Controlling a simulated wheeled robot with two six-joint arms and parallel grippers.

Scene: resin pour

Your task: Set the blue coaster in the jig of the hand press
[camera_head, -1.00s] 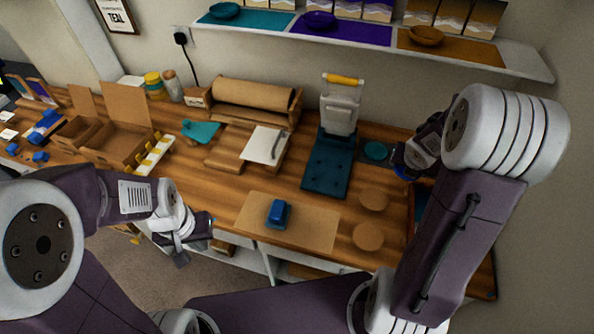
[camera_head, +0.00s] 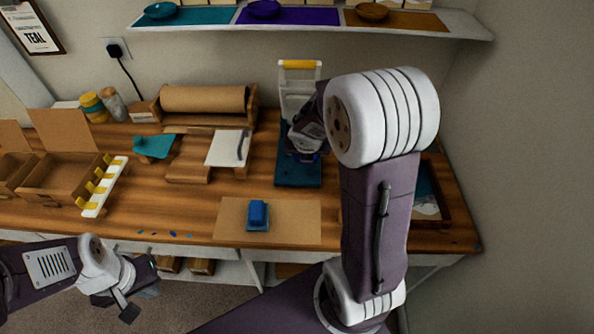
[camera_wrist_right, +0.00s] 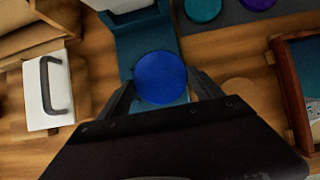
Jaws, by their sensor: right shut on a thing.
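The blue coaster (camera_wrist_right: 160,77) is a round disc held between the fingers of my right gripper (camera_wrist_right: 162,92) in the right wrist view. My right gripper is shut on it, over the teal base of the hand press (camera_head: 297,176). The base also shows beneath the coaster in the right wrist view (camera_wrist_right: 134,52). The press has a yellow handle on top. My right gripper and arm hide much of the base in the head view, and I cannot make out the jig. My left gripper (camera_head: 136,302) is empty with its fingers apart, in front of the bench at lower left.
A blue block (camera_head: 258,215) sits on a brown mat (camera_head: 300,225). A white board with a dark handle (camera_head: 228,148) lies left of the press. A tray (camera_wrist_right: 291,95) stands to the right. Teal (camera_wrist_right: 203,8) and purple (camera_wrist_right: 258,3) discs lie behind.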

